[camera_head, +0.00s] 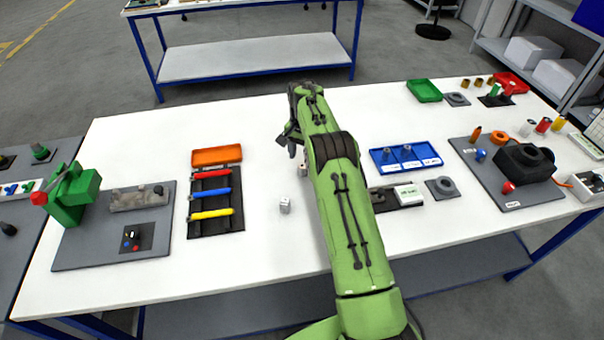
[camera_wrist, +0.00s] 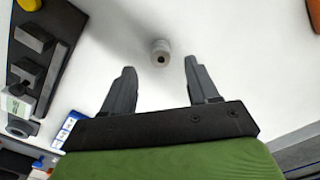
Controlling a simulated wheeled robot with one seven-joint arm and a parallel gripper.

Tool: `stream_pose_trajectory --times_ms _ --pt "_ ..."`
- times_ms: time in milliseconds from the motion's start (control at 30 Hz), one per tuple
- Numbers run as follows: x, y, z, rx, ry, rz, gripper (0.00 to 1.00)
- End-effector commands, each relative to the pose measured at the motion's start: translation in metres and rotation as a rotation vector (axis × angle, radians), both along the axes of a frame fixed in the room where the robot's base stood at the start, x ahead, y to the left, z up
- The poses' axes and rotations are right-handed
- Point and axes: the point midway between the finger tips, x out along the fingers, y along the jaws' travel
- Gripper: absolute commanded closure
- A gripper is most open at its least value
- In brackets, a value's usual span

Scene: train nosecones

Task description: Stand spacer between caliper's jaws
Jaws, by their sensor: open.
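The spacer is a small pale cylinder with a dark hole in one end. It lies on the white table, seen in the head view (camera_head: 285,205) and the wrist view (camera_wrist: 161,52). I cannot tell for sure whether it stands or lies on its side. My gripper (camera_wrist: 160,72) is open and empty, with the spacer beyond its fingertips, apart from both. In the head view my gripper (camera_head: 295,148) is partly hidden by the arm. The caliper (camera_head: 406,194), with a white display box, is right of my arm; its grey jaws (camera_wrist: 30,55) show at left in the wrist view.
A blue tray (camera_head: 405,158) stands behind the caliper, and a grey plate with a ring (camera_head: 441,187) to its right. A dark rack with coloured handles (camera_head: 212,195) lies left of the spacer. The table around the spacer is clear.

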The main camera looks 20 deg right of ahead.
Motion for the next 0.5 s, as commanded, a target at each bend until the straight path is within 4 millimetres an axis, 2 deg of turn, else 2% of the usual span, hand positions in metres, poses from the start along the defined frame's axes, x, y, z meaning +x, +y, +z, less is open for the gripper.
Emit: stream_pose_trajectory --times_ms 167,400,500 --pt "0.000 0.000 -0.016 0.000 0.000 0.001 0.41" --pt "0.001 0.001 -0.058 0.000 0.001 0.001 0.41" --pt "0.001 0.001 -0.060 -0.001 -0.002 0.001 0.41"
